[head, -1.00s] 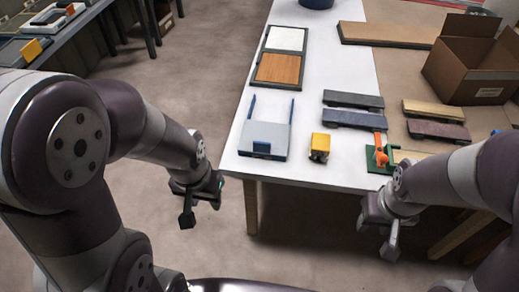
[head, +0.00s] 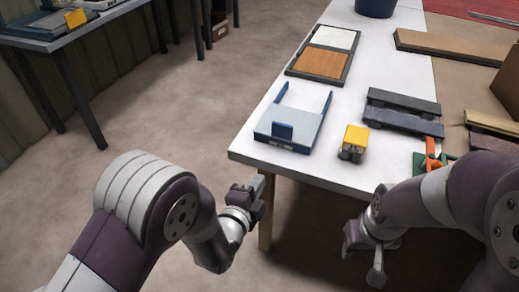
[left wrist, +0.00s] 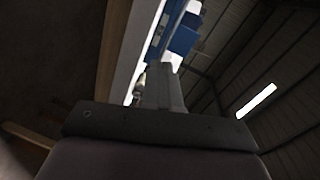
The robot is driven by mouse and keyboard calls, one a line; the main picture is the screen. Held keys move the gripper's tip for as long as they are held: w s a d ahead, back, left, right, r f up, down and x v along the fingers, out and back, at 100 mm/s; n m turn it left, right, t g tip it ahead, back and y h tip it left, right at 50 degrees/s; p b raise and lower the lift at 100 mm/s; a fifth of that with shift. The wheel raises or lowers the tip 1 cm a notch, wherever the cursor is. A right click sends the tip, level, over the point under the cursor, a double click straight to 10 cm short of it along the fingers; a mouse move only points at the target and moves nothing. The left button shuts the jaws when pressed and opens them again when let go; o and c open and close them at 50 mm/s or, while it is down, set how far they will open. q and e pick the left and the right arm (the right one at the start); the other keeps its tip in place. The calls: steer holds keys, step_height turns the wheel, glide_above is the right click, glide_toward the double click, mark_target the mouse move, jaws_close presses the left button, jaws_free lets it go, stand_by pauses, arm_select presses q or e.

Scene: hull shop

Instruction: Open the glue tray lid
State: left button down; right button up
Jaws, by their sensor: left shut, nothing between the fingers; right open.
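A flat grey tray with a blue front tab and two blue side rails, which I take to be the glue tray (head: 298,128), lies at the near left corner of the white table. Its lid looks flat and lowered, with the blue tab (head: 279,132) upright at its front edge. My left gripper (head: 258,188) is shut and empty, just off the table's front edge, below the tray and apart from it. In the left wrist view, its fingers (left wrist: 160,88) point toward blue parts (left wrist: 183,38). My right gripper (head: 372,262) is open and empty, off the table's front edge.
A yellow block-like tool (head: 354,139) stands right of the tray. A framed panel (head: 324,62) lies behind it. Dark blocks (head: 402,113) and an orange-handled green item (head: 432,155) lie further right. The floor left of the table is clear.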

arm_select(q)
step_height(320, 180, up, 3)
steer(key=m+t, duration=0.2)
steer(key=b, duration=0.2)
glide_toward(281, 129)
steer(key=shift+h, duration=0.3)
steer(key=x, duration=0.6)
steer(key=shift+w, duration=0.45)
steer(key=b+x, duration=0.1)
steer(key=x, duration=0.3)
steer(key=shift+w+f+b, duration=0.15)
steer(key=shift+b, duration=0.15)
steer(key=shift+w+d, duration=0.15)
steer(key=shift+w, duration=0.15)
steer(key=shift+r, duration=0.2)
steer(key=shift+f, duration=0.1)
